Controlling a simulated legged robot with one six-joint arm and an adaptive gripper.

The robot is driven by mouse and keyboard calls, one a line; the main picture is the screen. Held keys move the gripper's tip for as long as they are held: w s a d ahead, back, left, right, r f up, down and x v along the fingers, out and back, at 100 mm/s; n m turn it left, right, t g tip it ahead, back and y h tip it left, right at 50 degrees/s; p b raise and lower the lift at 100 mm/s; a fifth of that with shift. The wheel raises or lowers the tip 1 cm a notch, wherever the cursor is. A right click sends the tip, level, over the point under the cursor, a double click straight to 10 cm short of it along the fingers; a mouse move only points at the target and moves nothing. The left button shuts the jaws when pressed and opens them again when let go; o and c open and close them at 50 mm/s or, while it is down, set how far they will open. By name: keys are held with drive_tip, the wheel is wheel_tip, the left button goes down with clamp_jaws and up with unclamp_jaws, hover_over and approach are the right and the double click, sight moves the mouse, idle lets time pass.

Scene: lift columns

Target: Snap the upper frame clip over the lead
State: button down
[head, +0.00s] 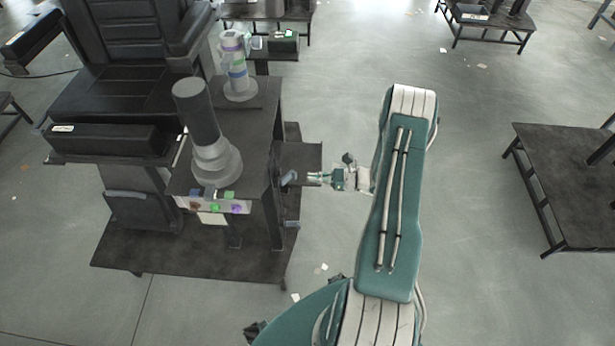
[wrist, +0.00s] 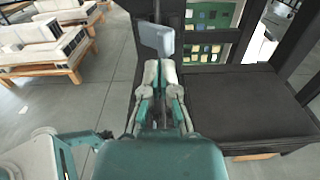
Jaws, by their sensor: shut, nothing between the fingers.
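A grey-blue clip (wrist: 157,38) stands out at the frame's edge, just beyond my fingertips in the wrist view. It also shows in the head view (head: 289,177), on the right side of the dark column stand (head: 278,130). My gripper (head: 311,177) points left at the clip, with a small gap between them in the head view. In the wrist view my gripper (wrist: 160,68) has its fingers together and empty, just below the clip; whether they touch it I cannot tell. A thin dark strand, possibly the lead, shows above the clip. Whether the clip is closed over it I cannot tell.
A dark shelf (wrist: 245,108) lies to the right of my fingers in the wrist view. A black seat (head: 120,90) stands left of the column stand. Open floor (head: 330,255) lies below my gripper, and another dark table (head: 575,180) stands far right.

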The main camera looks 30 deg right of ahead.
drive_tip(key=shift+v, duration=1.9)
drive_tip(key=s+a+r+n+g+h, duration=0.1)
drive_tip(key=a+r+n+g+h, duration=0.2)
drive_tip(key=a+r+n+g, duration=0.5)
drive_tip(key=s+a+r+n+g+h, duration=0.15)
drive_tip(key=a+r+n, duration=0.35)
drive_tip(key=r, duration=0.8)
drive_tip(key=s+a+r+n+t+h, duration=0.2)
drive_tip(key=s+a+r+n+h, duration=0.1)
drive_tip(key=s+r+n+h, duration=0.2)
drive_tip(key=s+a+r+n+t+h, duration=0.3)
drive_tip(key=s+r+n+h, duration=0.2)
drive_tip(key=s+r, duration=0.4)
drive_tip(key=shift+s+a+r+n, duration=0.3)
drive_tip(key=shift+a+n, duration=0.1)
drive_tip(key=shift+n, duration=0.5)
drive_tip(key=shift+f+h, duration=0.1)
drive_tip(key=shift+h, duration=0.15)
